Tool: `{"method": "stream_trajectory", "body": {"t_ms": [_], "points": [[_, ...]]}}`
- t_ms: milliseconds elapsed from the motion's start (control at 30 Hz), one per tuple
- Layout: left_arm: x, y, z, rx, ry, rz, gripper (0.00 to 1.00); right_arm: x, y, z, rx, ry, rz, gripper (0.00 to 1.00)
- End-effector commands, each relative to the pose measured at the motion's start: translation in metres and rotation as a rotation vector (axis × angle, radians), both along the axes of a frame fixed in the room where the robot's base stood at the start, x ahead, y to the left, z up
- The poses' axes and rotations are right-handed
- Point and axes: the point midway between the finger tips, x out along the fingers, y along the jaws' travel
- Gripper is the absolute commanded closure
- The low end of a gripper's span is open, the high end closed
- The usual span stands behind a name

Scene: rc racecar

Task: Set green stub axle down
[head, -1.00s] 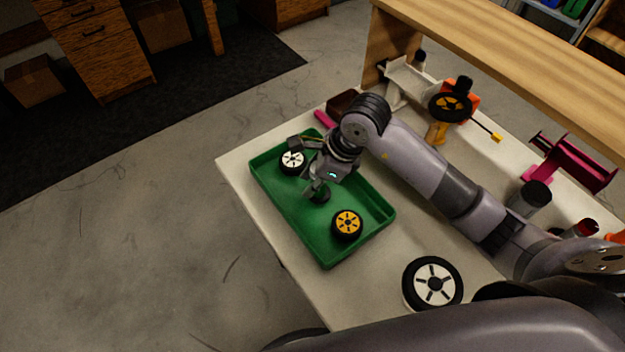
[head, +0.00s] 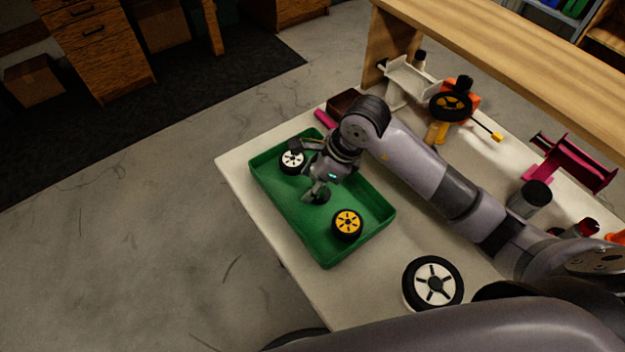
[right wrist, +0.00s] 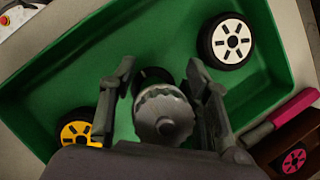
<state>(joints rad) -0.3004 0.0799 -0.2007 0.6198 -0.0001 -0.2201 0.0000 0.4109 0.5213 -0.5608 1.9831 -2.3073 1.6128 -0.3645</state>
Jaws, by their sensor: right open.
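My right gripper (head: 306,168) is over the green tray (head: 288,222), which also shows in the right wrist view (right wrist: 95,62). In that view its fingers (right wrist: 160,68) are open and spread apart. Between them is a grey ribbed round piece (right wrist: 163,116), with a dark round part (right wrist: 152,76) just beyond it. I cannot make out a green stub axle; any green part blends with the tray. My left gripper is not in view.
The tray holds a white-hubbed wheel (head: 292,161) and a yellow-hubbed wheel (head: 347,224). A larger white-hubbed wheel (head: 433,283) lies on the table. A magenta handle (head: 325,119) and brown box (head: 343,103) lie beyond the tray. A magenta part (head: 575,165) stands at right.

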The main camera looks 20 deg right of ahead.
Motion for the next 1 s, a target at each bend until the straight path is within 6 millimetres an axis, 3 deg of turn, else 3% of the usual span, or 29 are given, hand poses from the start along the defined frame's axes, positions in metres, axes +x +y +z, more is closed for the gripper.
{"method": "stream_trajectory", "body": {"t_ms": [167,600,767,1000], "points": [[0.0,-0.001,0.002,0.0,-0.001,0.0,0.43,-0.002,-0.006,0.017,-0.001,-0.005,-0.001,0.56],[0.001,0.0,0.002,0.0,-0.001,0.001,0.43,-0.018,-0.035,0.098,-0.001,-0.003,0.0,0.56],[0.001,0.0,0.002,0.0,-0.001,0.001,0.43,-0.021,-0.04,0.111,0.0,-0.002,-0.002,0.56],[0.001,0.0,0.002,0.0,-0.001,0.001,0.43,-0.022,-0.04,0.113,0.001,0.001,-0.001,0.56]]}}
